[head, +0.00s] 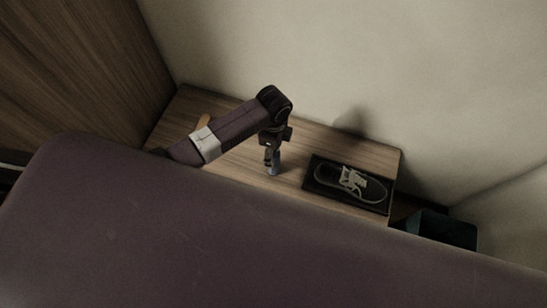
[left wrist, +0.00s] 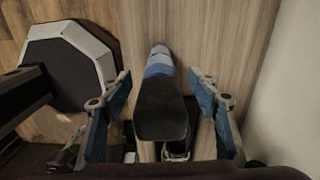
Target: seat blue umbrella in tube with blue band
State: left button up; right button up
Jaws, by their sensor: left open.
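My left gripper (head: 271,158) points down over the wooden bench in the head view. In the left wrist view its two blue-padded fingers (left wrist: 161,105) are open, one on each side of a dark, blocky handle-like end (left wrist: 160,108). Beyond that end is a blue part (left wrist: 158,63), which looks like the blue umbrella. Gaps show between it and the fingers. In the head view a small blue-grey piece (head: 274,169) shows just below the gripper, mostly hidden by it. I cannot make out a tube with a blue band. My right gripper is not in view.
A shoe (head: 350,182) lies in a black tray (head: 312,184) on the bench (head: 370,151), right of the gripper. A dark bin (head: 447,230) stands beyond the bench's right end. An octagonal grey-rimmed object (left wrist: 96,42) is at left in the wrist view. A wall backs the bench.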

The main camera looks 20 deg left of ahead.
pick_arm(q)
jog(key=shift+f, duration=0.35)
jog(key=shift+c, duration=0.3)
grip_shut()
